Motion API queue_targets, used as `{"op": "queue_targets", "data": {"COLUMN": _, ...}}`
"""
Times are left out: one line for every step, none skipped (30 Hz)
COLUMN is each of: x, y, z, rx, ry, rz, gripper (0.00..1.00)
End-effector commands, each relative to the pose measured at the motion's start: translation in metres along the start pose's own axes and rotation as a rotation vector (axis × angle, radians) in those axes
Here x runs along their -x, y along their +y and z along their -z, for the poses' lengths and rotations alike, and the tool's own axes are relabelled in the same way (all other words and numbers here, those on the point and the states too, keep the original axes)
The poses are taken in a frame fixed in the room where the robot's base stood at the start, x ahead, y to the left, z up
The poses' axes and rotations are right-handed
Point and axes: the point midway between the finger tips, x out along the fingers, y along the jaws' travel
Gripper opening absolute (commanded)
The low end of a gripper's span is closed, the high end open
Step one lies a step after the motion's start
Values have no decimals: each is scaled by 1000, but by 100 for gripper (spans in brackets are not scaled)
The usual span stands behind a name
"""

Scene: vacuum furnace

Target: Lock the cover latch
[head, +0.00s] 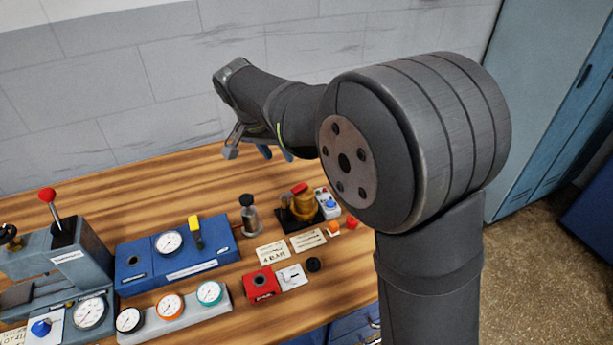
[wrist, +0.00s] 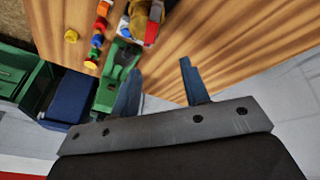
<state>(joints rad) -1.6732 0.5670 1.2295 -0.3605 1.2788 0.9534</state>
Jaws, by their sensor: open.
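A brass-coloured device (head: 303,207) with a red lever (head: 299,188) on top stands on a dark base toward the right of the bench. It shows at the top of the wrist view (wrist: 141,22), partly cut off, with its red part (wrist: 151,32) facing down in the picture. I cannot tell for sure which part is the cover latch. My gripper (wrist: 160,66) is open and empty, with bare bench and the bench edge showing between its fingers. In the head view my gripper (head: 276,153) is partly hidden by my arm, above and behind the brass device.
A dark cylinder (head: 250,215), a blue gauge unit (head: 178,255), a red block (head: 262,284) and a three-gauge panel (head: 175,315) lie leftward. The back of the bench is clear, below a grey wall.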

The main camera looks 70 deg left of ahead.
Motion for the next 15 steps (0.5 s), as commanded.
{"op": "queue_targets", "data": {"x": 6, "y": 13, "z": 17, "rx": -125, "ry": -66, "rz": 14, "gripper": 42}}
{"op": "queue_targets", "data": {"x": 9, "y": 18, "z": 23, "rx": -190, "ry": -108, "rz": 23, "gripper": 42}}
{"op": "queue_targets", "data": {"x": 14, "y": 26, "z": 31, "rx": -267, "ry": -158, "rz": 33, "gripper": 42}}
{"op": "queue_targets", "data": {"x": 18, "y": 30, "z": 36, "rx": -318, "ry": -194, "rz": 41, "gripper": 42}}
{"op": "queue_targets", "data": {"x": 22, "y": 34, "z": 40, "rx": -362, "ry": -226, "rz": 49, "gripper": 42}}
{"op": "queue_targets", "data": {"x": 27, "y": 38, "z": 45, "rx": -412, "ry": -263, "rz": 57, "gripper": 42}}
{"op": "queue_targets", "data": {"x": 30, "y": 42, "z": 48, "rx": -442, "ry": -287, "rz": 62, "gripper": 42}}
{"op": "queue_targets", "data": {"x": 33, "y": 44, "z": 51, "rx": -466, "ry": -306, "rz": 67, "gripper": 42}}
{"op": "queue_targets", "data": {"x": 35, "y": 46, "z": 53, "rx": -490, "ry": -326, "rz": 71, "gripper": 42}}
{"op": "queue_targets", "data": {"x": 36, "y": 47, "z": 54, "rx": -504, "ry": -338, "rz": 74, "gripper": 42}}
{"op": "queue_targets", "data": {"x": 37, "y": 48, "z": 55, "rx": -513, "ry": -345, "rz": 76, "gripper": 42}}
{"op": "queue_targets", "data": {"x": 36, "y": 48, "z": 54, "rx": -518, "ry": -351, "rz": 76, "gripper": 42}}
{"op": "queue_targets", "data": {"x": 35, "y": 48, "z": 54, "rx": -520, "ry": -354, "rz": 77, "gripper": 42}}
{"op": "queue_targets", "data": {"x": 32, "y": 47, "z": 53, "rx": -520, "ry": -355, "rz": 76, "gripper": 42}}
{"op": "queue_targets", "data": {"x": 28, "y": 46, "z": 51, "rx": -519, "ry": -355, "rz": 75, "gripper": 42}}
